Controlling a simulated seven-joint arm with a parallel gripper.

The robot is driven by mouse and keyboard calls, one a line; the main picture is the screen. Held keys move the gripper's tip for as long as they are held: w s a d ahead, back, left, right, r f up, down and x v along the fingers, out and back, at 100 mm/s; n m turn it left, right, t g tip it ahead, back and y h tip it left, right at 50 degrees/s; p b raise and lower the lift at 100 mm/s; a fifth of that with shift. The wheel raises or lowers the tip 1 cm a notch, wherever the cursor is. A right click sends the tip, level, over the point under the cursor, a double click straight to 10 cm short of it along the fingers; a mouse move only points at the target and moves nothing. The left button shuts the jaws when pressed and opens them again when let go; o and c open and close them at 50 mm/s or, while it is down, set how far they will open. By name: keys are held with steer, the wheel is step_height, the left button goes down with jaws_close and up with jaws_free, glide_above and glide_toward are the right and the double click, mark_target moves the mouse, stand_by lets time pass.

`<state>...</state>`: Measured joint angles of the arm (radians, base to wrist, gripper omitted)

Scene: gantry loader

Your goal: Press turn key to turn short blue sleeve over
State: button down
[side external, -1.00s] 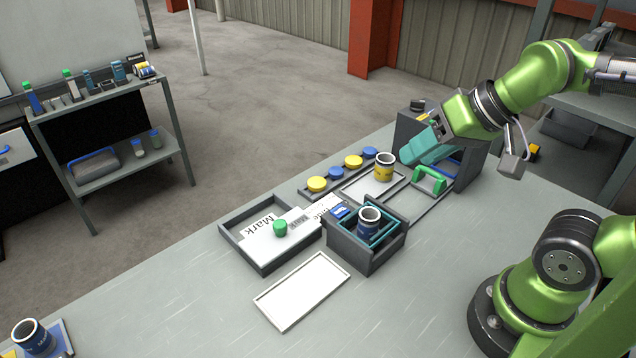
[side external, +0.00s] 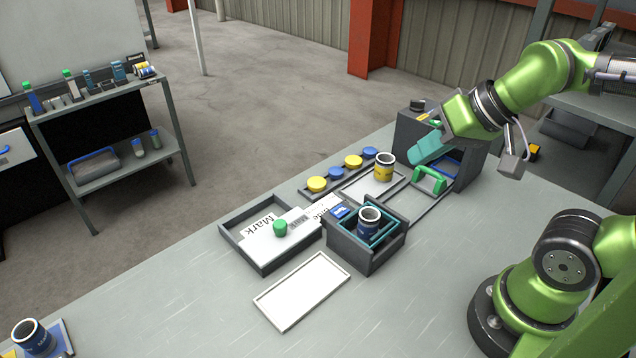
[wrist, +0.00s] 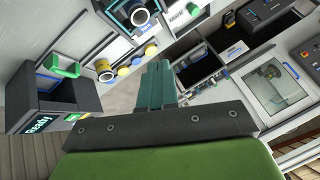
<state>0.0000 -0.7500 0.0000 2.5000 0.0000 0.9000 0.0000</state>
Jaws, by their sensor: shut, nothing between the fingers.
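The short blue sleeve (side external: 368,222) stands in the turning station, inside a teal frame within a dark open box (side external: 365,257). A blue key with a white mark (side external: 341,212), which looks like the turn key, sits on the station's back left corner. My gripper (side external: 415,162) is shut and empty, well above the table to the right of and behind the station, near the dark box with the green handle. In the wrist view my teal fingers (wrist: 158,66) are together, and a round sleeve in the station (wrist: 138,15) shows at the top edge.
A yellow sleeve (side external: 384,167) stands on a white tray behind the station, beside a row of yellow and blue buttons (side external: 336,173). A green handle (side external: 430,180) rises below my gripper. A tray marked "Mark" (side external: 238,240) and an empty white tray (side external: 302,291) lie left and in front.

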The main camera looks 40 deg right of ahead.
stand_by(0.7)
steer(key=m+g+y, duration=0.2)
steer(key=m+y, duration=0.2)
steer(key=m, duration=0.7)
glide_above(345, 211)
steer(key=s+a, duration=0.1)
steer(key=s, duration=0.3)
step_height(345, 211, down, 11)
steer(key=shift+r, duration=0.15)
steer(key=w+m, duration=0.1)
steer(key=w+m+t, duration=0.1)
steer(key=w+m, duration=0.1)
steer(key=w, duration=0.1)
steer(key=shift+d+r+m+t, duration=0.1)
steer(key=shift+d+m+t, duration=0.3)
steer(key=shift+f, duration=4.45)
